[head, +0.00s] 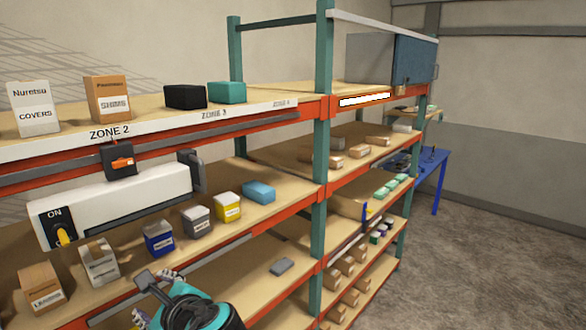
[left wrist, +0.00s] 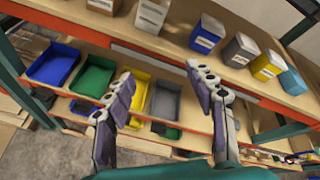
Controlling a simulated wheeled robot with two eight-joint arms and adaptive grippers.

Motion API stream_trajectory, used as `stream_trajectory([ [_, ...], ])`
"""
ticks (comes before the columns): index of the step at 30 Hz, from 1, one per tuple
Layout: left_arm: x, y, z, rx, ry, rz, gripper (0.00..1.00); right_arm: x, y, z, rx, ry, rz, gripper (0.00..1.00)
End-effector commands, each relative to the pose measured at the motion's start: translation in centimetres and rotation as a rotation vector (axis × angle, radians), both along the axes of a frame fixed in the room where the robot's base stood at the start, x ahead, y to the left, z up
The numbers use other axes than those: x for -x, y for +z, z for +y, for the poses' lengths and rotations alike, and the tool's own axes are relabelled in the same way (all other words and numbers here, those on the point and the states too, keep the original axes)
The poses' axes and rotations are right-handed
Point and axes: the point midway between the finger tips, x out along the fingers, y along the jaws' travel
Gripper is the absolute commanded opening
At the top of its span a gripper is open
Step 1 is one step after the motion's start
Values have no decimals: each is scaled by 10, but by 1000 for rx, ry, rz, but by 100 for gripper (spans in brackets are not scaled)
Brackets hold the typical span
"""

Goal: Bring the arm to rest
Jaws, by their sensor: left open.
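My left gripper (head: 155,295) is at the bottom of the head view, in front of the shelf rack's lower level and partly cut off by the frame edge. In the left wrist view its two fingers (left wrist: 160,82) stand wide apart with nothing between them. The white console (head: 125,203) hangs under the upper shelf. Its dark end panel reads ON and has a yellow knob (head: 63,238). A black unit with an orange switch (head: 122,162) sits above it. My gripper is below the console and apart from it. My right gripper is not in view.
The middle shelf holds a blue bin (head: 159,239), a grey bin (head: 197,221), a yellow bin (head: 228,207) and cartons (head: 99,261). Coloured trays, one blue (left wrist: 54,65), lie lower in the wrist view. A green post (head: 320,160) stands right of my gripper. Open floor (head: 480,260) lies further right.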

Motion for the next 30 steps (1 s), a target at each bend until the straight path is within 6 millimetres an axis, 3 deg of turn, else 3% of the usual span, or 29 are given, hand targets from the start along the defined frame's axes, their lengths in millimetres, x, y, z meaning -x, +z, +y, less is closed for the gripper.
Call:
stream_trajectory([
  [1,8,-56,3,120,42,-35,55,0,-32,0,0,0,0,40],
  [6,33,-193,-7,572,229,-179,55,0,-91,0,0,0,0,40],
  [12,60,-337,-37,1112,544,-362,55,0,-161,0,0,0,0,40],
  [15,69,-391,-55,1346,713,-445,55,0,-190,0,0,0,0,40],
  [18,75,-427,-69,1526,858,-508,55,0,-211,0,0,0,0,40],
  [21,78,-446,-79,1645,960,-549,55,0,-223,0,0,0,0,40],
  [30,79,-452,-86,1722,1029,-573,55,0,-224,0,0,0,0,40],
])
